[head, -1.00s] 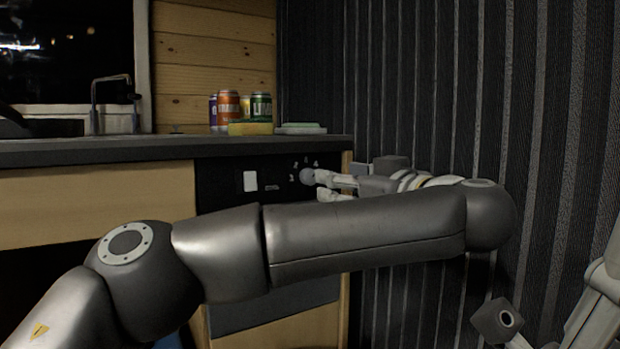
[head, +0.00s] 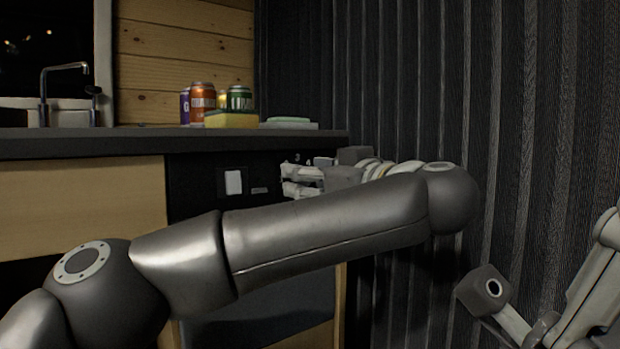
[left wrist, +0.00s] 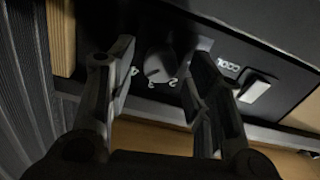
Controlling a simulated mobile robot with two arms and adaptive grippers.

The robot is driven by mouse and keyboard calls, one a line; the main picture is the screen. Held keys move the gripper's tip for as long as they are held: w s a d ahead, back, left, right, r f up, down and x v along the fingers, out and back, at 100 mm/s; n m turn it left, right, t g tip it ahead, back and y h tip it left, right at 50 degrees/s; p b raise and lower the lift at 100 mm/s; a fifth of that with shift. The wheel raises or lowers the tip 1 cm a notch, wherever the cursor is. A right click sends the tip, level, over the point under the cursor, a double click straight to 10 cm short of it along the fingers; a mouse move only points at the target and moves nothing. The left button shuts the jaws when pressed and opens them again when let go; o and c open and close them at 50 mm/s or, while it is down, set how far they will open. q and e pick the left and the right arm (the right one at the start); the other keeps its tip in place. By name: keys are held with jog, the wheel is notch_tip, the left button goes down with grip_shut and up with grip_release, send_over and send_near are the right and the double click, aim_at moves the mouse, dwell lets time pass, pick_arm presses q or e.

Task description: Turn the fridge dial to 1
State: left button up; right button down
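The fridge dial (left wrist: 158,65) is a grey knob on the black panel, seen in the left wrist view with the printed numbers 4, 3 and 2 near it. In the head view the dial is hidden behind my left gripper (head: 287,181). That gripper is open at the panel. In the left wrist view its two fingers (left wrist: 162,75) stand on either side of the dial, with gaps visible between them and the knob. Parts of my right arm show at the lower right of the head view; its fingertips cannot be made out.
The black panel (head: 205,190) has a white switch (head: 233,182), and the word COOL shows in the left wrist view. Above, the counter (head: 140,142) holds several cans (head: 203,100), a yellow sponge (head: 230,119) and a sink tap (head: 62,68). A dark ribbed wall (head: 420,80) stands right.

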pick_arm(q)
jog(key=c, duration=0.8)
